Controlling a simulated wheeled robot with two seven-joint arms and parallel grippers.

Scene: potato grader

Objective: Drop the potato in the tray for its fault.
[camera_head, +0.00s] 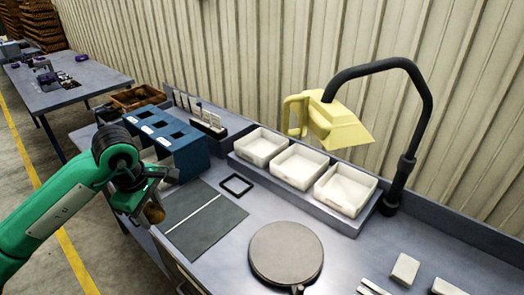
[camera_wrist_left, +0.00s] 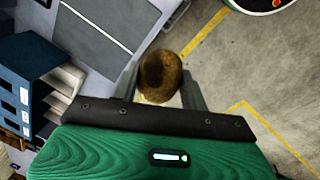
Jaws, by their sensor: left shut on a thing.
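My left gripper (camera_head: 143,208) is shut on a brown potato (camera_head: 154,212), held near the left edge of the bench, beside the dark grey mat. The potato (camera_wrist_left: 160,76) shows between the fingers in the left wrist view, with a darker patch on its top. Three empty white trays stand in a row on a grey raised stand: a left tray (camera_head: 261,158), a middle tray (camera_head: 299,178) and a right tray (camera_head: 344,205). They are well to the right of the gripper. Any labels on the trays cannot be read. My right gripper is not in view.
A blue box with square openings (camera_head: 168,122) stands behind the gripper. The dark mat (camera_head: 205,225) with a white line and a round grey plate (camera_head: 286,268) lie on the bench. A yellow lamp on a black curved arm (camera_head: 340,122) hangs over the trays. White blocks (camera_head: 405,268) lie front right.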

